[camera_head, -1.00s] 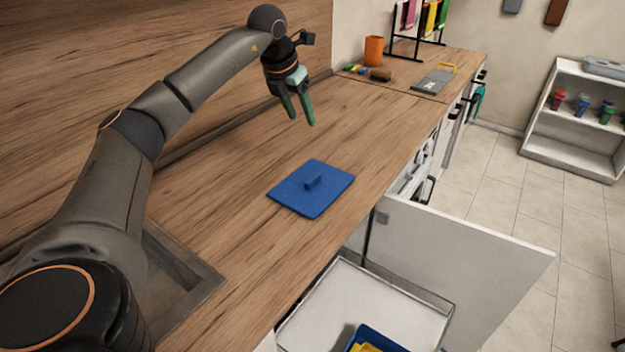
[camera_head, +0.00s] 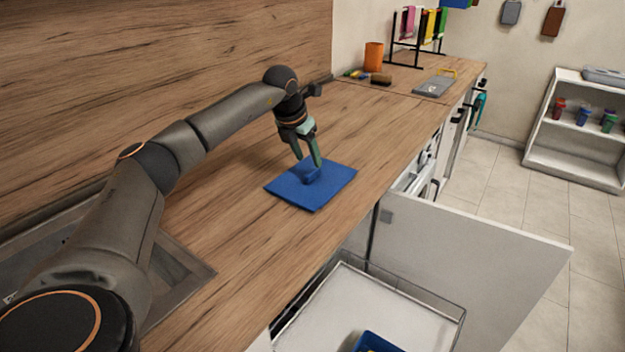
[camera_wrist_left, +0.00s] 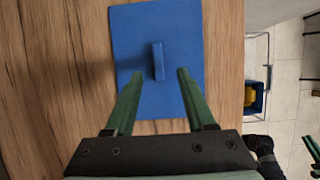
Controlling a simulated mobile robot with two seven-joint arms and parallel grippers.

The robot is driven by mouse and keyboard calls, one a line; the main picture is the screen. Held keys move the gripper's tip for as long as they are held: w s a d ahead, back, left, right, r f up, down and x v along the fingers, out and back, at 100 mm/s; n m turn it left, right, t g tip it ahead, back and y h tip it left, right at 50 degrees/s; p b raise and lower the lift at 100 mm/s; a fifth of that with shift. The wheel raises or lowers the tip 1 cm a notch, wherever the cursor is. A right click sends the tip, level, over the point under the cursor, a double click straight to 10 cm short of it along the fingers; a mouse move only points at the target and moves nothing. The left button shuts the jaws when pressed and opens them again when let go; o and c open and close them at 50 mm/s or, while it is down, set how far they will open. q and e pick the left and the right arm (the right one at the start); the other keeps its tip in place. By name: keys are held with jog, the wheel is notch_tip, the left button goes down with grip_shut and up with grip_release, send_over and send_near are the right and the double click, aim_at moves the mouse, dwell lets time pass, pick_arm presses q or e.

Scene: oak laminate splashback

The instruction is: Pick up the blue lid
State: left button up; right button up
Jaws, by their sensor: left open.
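The blue lid (camera_head: 311,186) is a flat rectangle with a raised bar handle, lying on the wooden counter in the head view. It also shows in the left wrist view (camera_wrist_left: 137,40), with its handle (camera_wrist_left: 158,61) near the middle. My left gripper (camera_head: 309,163) is open just above the lid, fingertips pointing down near the handle. In the left wrist view, the green fingers of my left gripper (camera_wrist_left: 158,76) stand apart, one to each side of the handle, and grip nothing. My right gripper does not show clearly; green finger-like parts appear at the wrist view's right edge.
The wooden counter (camera_head: 235,225) is clear around the lid. Below its front edge, a white drawer (camera_head: 385,300) stands open with a blue container (camera_head: 372,343) in it, beside an open white door (camera_head: 470,255). An orange cup (camera_head: 373,56) and a rack stand far back.

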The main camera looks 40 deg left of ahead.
aim_at(312, 171)
pick_arm(q)
jog(key=x, duration=0.5)
jog(key=shift+w+a+f, duration=0.1)
jog(key=shift+a+f, duration=0.05)
jog(key=shift+f, duration=0.15)
jog(key=shift+c, duration=0.3)
grip_shut()
